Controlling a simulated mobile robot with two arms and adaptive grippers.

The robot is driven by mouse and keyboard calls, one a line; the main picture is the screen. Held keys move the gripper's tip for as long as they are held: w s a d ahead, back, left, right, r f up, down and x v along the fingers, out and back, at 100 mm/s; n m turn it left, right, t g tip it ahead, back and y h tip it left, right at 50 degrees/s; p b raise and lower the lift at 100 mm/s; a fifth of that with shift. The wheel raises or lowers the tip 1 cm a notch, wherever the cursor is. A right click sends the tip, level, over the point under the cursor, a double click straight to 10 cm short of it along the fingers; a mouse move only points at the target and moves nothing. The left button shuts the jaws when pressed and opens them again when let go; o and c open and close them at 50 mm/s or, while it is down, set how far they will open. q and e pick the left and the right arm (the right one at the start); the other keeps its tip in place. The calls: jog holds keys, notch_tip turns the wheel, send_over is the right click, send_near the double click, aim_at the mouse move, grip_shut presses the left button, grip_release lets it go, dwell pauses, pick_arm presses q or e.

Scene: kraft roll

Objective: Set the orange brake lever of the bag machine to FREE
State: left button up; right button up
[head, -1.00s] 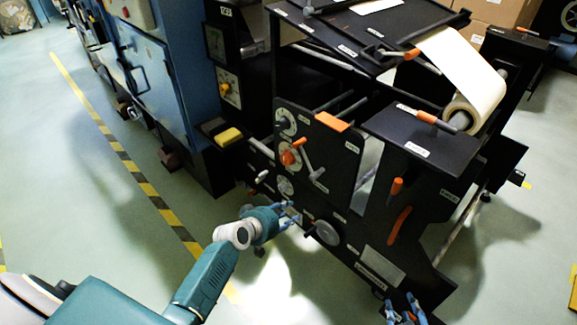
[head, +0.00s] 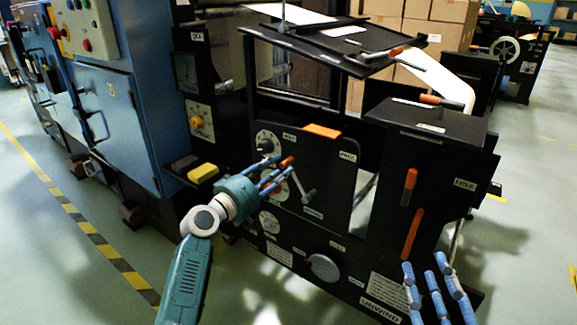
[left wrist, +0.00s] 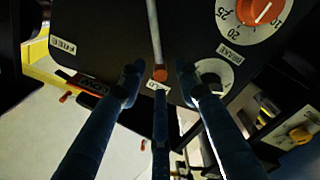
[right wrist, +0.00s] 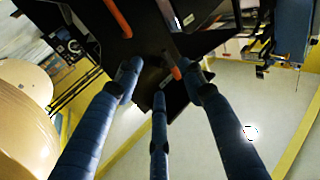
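The brake lever is a grey rod with an orange tip (head: 287,161) on the black front panel of the bag machine. In the left wrist view its orange tip (left wrist: 160,74) is beside the label that appears to read HOLD (left wrist: 158,87); the FREE label (left wrist: 62,47) is off to the left. In the head view FREE (head: 347,155) is right of the lever. My left gripper (head: 275,178) is open at the panel, its fingers (left wrist: 159,80) spread around the tip; contact cannot be told. My right gripper (head: 432,275) is open and empty at the lower right.
A round grey knob (head: 323,267) is below. Other orange handles (head: 410,180) are on the panel at right. Open floor lies at left.

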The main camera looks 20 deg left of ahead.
aim_at(286, 164)
pick_arm(q)
jog(key=b+x, duration=0.1)
jog(key=x, duration=0.4)
jog(key=shift+w+f, duration=0.1)
jog(key=shift+w+d, duration=0.15)
jog(key=shift+w, duration=0.1)
pick_arm(e)
notch_tip(286, 164, up, 8)
jog(key=s+t+y, duration=0.1)
jog(key=s+t, duration=0.1)
jog(key=t, duration=0.2)
jog(key=shift+a+f, duration=0.2)
pick_arm(q)
jog(key=shift+c, duration=0.2)
grip_shut()
